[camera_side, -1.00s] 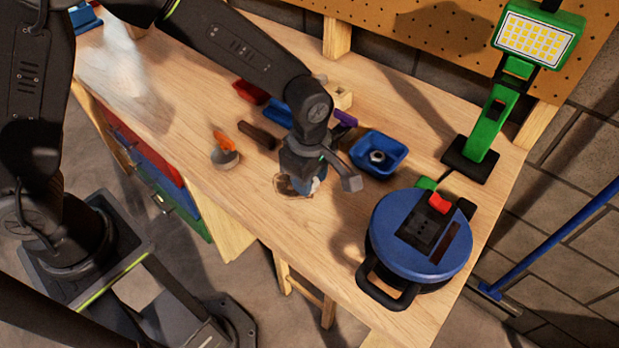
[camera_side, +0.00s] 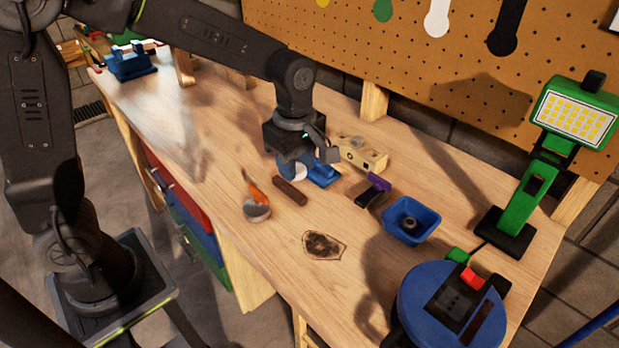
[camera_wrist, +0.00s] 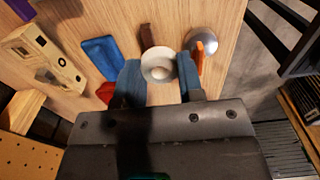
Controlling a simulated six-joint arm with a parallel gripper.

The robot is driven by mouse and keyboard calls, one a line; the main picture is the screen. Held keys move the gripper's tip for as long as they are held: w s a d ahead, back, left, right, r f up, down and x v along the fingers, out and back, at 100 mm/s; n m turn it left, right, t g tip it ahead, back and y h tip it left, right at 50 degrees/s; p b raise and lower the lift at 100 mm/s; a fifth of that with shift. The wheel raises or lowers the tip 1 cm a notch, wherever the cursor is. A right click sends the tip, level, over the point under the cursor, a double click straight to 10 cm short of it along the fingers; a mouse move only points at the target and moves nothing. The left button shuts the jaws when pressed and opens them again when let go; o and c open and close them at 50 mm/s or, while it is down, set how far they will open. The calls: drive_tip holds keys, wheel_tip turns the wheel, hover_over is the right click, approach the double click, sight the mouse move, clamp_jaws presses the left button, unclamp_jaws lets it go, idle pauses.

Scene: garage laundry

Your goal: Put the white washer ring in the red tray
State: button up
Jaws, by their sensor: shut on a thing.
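The white washer ring (camera_wrist: 158,64) is held between the two blue fingers of my gripper (camera_wrist: 159,76) in the wrist view. In the side view my gripper (camera_side: 296,170) is over the bench near a blue block (camera_side: 323,174), with a little of the white ring (camera_side: 300,171) showing. A red piece, which may be the red tray (camera_wrist: 105,92), shows beside the left finger in the wrist view, partly hidden by it. In the side view my gripper hides that spot. I cannot tell the ring's height over the bench.
A dark brown bar (camera_side: 290,191), a grey round dish with an orange part (camera_side: 256,208), a beige block (camera_side: 361,154) and a purple-and-black piece (camera_side: 374,190) lie close by. A blue tray holding a nut (camera_side: 411,221) is to the right. The bench front around the dark stain is clear.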

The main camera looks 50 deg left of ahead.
drive_tip(key=w+a, duration=0.3)
drive_tip(key=a, duration=1)
drive_tip(key=w+a, duration=0.4)
drive_tip(key=a, duration=0.8)
drive_tip(key=w+d+f, duration=0.4)
drive_tip(key=d, duration=0.1)
drive_tip(key=w+d+f, duration=0.2)
drive_tip(key=d, duration=0.1)
drive_tip(key=shift+w+d, duration=0.1)
drive_tip(key=shift+w, duration=0.3)
drive_tip(key=shift+f, duration=2.05)
drive_tip(key=shift+f, duration=0.2)
drive_tip(key=o, duration=0.6)
